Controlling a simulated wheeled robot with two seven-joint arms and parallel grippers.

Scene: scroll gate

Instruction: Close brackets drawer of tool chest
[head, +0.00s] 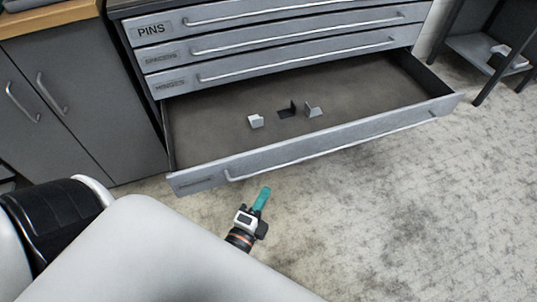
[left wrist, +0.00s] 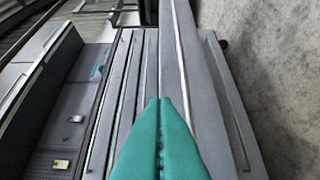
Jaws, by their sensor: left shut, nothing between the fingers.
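The grey tool chest (head: 270,50) has a low drawer pulled far out, and its label is too small to read. Inside this open drawer (head: 205,135) lie a few small brackets, a white one (head: 256,121), a dark one (head: 287,108) and a grey one (head: 313,109). A long bar handle (head: 330,149) runs along its front. My left gripper (head: 263,196), with teal fingers, is shut and empty just in front of the drawer front, left of its middle. In the left wrist view its closed fingers (left wrist: 163,105) point along grey drawer fronts; contact cannot be told. My right gripper is not in view.
Drawers labelled PINS (head: 152,30), spacers and hinges above are shut. A grey cabinet (head: 70,120) with a wooden top stands to the left. A dark-legged stand (head: 480,60) is at the upper right. The concrete floor (head: 420,220) in front is clear.

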